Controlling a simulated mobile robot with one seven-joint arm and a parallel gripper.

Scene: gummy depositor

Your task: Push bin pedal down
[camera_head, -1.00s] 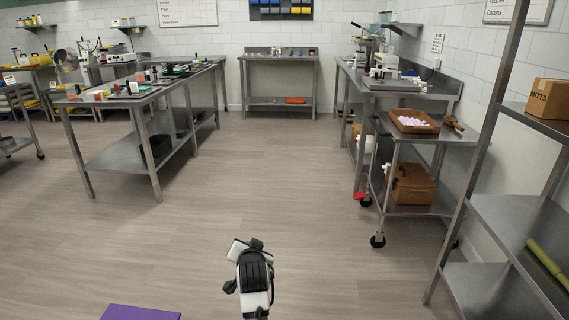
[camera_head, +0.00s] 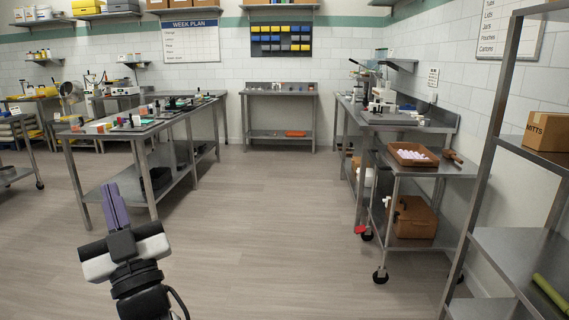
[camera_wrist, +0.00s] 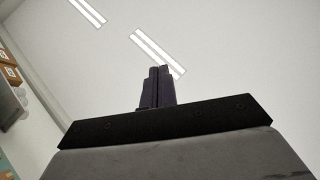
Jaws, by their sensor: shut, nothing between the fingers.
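My gripper (camera_head: 108,188) is raised at the lower left of the head view, with its purple fingers together, pointing up, and nothing between them. In the wrist view the shut fingers (camera_wrist: 158,74) point at the ceiling, touching nothing. A small red piece (camera_head: 361,229) shows low near the floor by the right-hand cart; it may be the bin pedal, but it is too small to be sure. A whitish container (camera_head: 366,177) stands above and behind it, partly hidden by the cart. My gripper is far from both.
A steel cart (camera_head: 446,169) holds a brown tray (camera_head: 435,163) and a brown box (camera_head: 413,218). A steel shelf rack (camera_head: 497,235) stands at the near right. A long steel table (camera_head: 75,132) stands at the left. The floor (camera_head: 275,220) between them is clear.

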